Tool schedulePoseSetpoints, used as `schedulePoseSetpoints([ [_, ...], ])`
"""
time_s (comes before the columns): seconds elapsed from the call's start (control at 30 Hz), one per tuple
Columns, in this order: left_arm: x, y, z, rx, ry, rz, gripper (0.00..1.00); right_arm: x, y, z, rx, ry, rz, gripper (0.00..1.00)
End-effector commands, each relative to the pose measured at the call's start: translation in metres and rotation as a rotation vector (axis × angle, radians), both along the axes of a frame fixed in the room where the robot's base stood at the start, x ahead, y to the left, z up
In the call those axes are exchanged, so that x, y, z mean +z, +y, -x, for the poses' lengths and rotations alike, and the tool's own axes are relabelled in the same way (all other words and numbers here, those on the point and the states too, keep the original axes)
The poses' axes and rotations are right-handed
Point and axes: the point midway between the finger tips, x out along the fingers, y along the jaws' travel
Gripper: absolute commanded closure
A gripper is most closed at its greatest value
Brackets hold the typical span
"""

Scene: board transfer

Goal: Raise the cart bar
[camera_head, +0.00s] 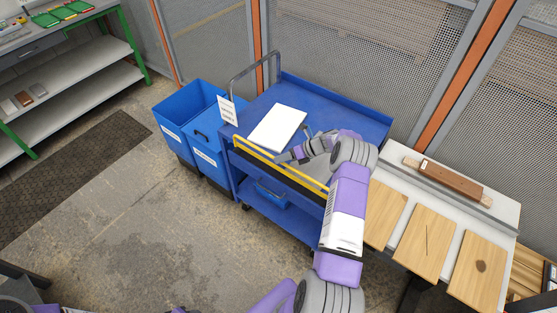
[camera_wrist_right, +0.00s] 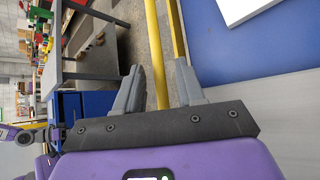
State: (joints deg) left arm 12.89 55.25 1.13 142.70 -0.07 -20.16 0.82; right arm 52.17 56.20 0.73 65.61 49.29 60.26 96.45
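The blue cart (camera_head: 345,109) stands in the middle of the head view. Its yellow bar (camera_head: 256,150) runs along the front edge of the top shelf. My right gripper (camera_head: 281,157) is at that edge, close to the bar. In the right wrist view the bar (camera_wrist_right: 155,50) passes between the two fingers of my right gripper (camera_wrist_right: 160,85), which are open with gaps beside the bar. A second yellow strip (camera_wrist_right: 177,30) lies just right of it. My left gripper is not seen in the head view; only parts of my left arm show at the bottom left.
A white board (camera_head: 277,128) lies on the cart's top. Blue bins (camera_head: 190,105) stand left of the cart. A light table (camera_head: 399,177) on the right holds wooden boards (camera_head: 425,240) and a brown block (camera_head: 448,180). Mesh fencing (camera_head: 350,60) stands behind. The floor in front is clear.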

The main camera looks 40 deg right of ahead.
Motion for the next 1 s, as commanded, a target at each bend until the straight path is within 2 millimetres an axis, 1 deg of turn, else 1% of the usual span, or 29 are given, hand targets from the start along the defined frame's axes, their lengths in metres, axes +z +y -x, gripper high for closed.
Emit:
schedulePoseSetpoints([
  [0.03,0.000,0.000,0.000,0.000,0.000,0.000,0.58,0.006,-0.007,0.007,-0.003,0.001,0.002,0.62],
  [0.1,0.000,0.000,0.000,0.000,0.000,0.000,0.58,0.013,-0.013,0.014,-0.002,0.001,0.002,0.62],
  [0.3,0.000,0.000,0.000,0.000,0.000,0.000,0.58,0.025,-0.025,0.027,-0.001,0.002,0.000,0.62],
  [0.9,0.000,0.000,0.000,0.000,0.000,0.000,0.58,0.027,-0.026,0.029,0.000,0.001,0.000,0.62],
  [1.0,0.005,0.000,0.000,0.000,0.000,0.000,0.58,0.032,-0.026,0.029,0.000,0.001,0.000,0.62],
])
